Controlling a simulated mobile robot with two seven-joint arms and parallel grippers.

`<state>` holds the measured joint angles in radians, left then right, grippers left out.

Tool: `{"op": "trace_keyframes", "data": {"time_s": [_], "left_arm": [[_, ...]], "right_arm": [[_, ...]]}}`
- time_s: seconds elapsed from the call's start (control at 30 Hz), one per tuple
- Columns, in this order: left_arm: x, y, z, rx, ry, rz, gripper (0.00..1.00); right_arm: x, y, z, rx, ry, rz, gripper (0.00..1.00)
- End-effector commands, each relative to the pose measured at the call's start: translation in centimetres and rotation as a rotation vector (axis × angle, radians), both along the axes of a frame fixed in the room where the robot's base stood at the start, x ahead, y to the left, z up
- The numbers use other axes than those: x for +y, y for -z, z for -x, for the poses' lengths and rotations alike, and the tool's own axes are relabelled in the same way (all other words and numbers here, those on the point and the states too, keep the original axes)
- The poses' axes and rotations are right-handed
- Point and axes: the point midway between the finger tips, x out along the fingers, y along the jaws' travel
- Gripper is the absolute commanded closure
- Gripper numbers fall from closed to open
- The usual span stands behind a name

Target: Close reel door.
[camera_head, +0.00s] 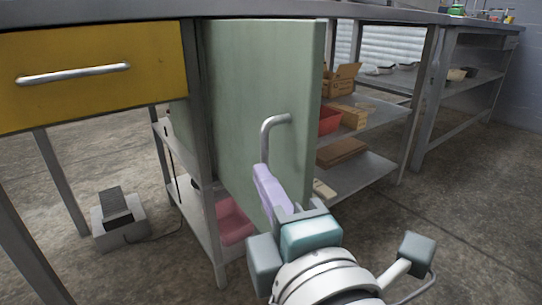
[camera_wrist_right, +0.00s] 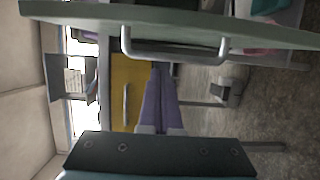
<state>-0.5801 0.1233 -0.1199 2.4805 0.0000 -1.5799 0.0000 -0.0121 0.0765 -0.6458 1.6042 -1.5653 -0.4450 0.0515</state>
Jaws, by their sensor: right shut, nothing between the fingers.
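The pale green reel door (camera_head: 262,80) stands open under the bench, swung out toward me, with its thick free edge facing the right of the head view. A metal bar handle (camera_head: 270,131) is on the door near that edge. My right gripper (camera_head: 262,172) is shut and empty, its purple fingers just below the handle. In the right wrist view, the door (camera_wrist_right: 190,22) crosses the top and the handle (camera_wrist_right: 175,56) lies just ahead of my fingertips (camera_wrist_right: 162,68); I cannot tell whether they touch it. My left gripper is not in view.
A yellow drawer (camera_head: 90,100) is left of the door. Shelves to the right hold a cardboard box (camera_head: 341,79), a red bin (camera_head: 329,121) and a brown box (camera_head: 341,151). A pink bin (camera_head: 233,222) sits low behind the door. A grey pedal box (camera_head: 119,220) stands on the floor.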

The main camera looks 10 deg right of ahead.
Motion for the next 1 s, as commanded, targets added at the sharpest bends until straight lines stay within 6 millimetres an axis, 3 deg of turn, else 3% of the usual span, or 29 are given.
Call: {"op": "trace_keyframes", "data": {"time_s": [0.03,0.3,1.0], "left_arm": [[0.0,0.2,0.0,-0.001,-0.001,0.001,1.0],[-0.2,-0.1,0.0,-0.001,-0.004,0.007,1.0],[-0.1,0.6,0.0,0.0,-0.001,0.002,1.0]], "right_arm": [[0.2,0.0,-1.1,-0.002,0.001,-0.001,1.0],[-3.0,0.0,-2.4,0.001,0.001,0.0,1.0],[-4.4,0.2,-2.9,-0.001,-0.024,0.001,1.0]]}}
